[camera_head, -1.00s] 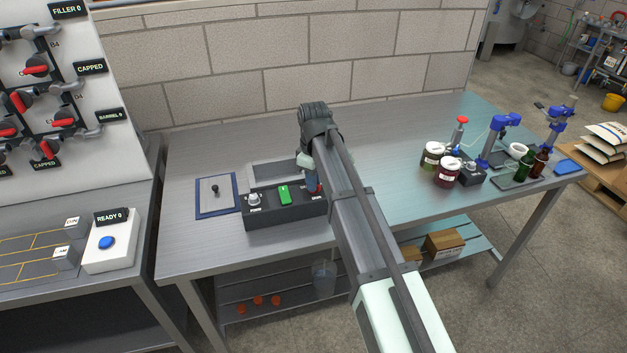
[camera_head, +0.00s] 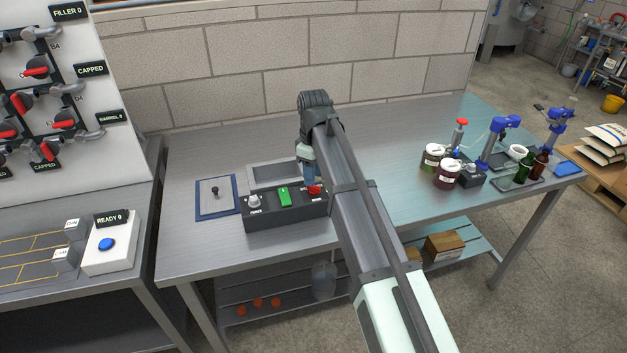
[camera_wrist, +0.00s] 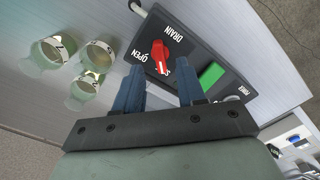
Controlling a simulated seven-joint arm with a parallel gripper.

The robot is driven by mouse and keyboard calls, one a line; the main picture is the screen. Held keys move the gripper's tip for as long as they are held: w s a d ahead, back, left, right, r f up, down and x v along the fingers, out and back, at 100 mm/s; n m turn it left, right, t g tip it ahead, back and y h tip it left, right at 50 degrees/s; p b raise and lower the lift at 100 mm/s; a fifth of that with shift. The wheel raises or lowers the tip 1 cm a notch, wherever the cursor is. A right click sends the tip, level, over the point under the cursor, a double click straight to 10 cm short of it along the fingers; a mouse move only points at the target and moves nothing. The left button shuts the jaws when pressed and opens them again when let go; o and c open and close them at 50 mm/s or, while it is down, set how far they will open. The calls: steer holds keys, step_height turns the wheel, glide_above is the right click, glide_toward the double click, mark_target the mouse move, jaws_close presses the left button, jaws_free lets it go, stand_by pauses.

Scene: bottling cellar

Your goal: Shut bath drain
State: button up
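The red drain knob (camera_wrist: 160,57) sits on the dark control box (camera_wrist: 205,45), beside the words DRAIN and OPEN; another label is partly hidden by a finger. I cannot tell for sure which label the knob points to. It also shows in the head view (camera_head: 314,190), at the box's right end. The bath (camera_head: 257,173) is a grey rectangular basin behind the box, partly hidden by my arm. My gripper (camera_wrist: 160,84) is open and empty, its two blue fingers apart just short of the knob. In the head view my gripper (camera_head: 309,182) hangs close by the knob.
The box also has a green rocker switch (camera_head: 285,196) and a pale power knob (camera_head: 254,201). A blue-edged plate (camera_head: 203,198) lies left. Several clear glass vessels (camera_wrist: 88,92) show in the wrist view.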

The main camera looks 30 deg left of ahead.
step_height(320, 180, up, 10)
steer(key=shift+r, duration=0.15)
stand_by(0.3)
stand_by(0.4)
steer(key=w+d+f+m+g+h, duration=0.1)
steer(key=d+f+m+h, duration=0.1)
steer(key=d+f, duration=1)
steer(key=w+d+f+m+g+h, duration=0.1)
steer(key=d+f+m+h, duration=0.15)
steer(key=d+f, duration=0.95)
steer(key=s+d+f+m+g, duration=0.1)
steer(key=s+d+f+m, duration=0.25)
steer(key=d+f, duration=0.9)
steer(key=s+d+f+m+g+y, duration=0.1)
steer(key=s+d+f+m, duration=0.1)
steer(key=s+d+f, duration=0.4)
steer(key=s+d+f+m+g+y, duration=0.1)
steer(key=s+d+f+m, duration=0.15)
steer(key=s+f, duration=0.55)
steer(key=s+d+f+m+g+y, duration=0.1)
steer(key=s+d+f+m, duration=0.1)
steer(key=s+d+f, duration=0.45)
steer(key=s+d+f+m+y, duration=0.1)
steer(key=s+f+m, duration=0.2)
steer(key=s, duration=1)
step_height(320, 180, down, 3)
steer(key=shift+f+m+g, duration=0.1)
steer(key=shift+m+g, duration=0.25)
steer(key=shift+g, duration=0.05)
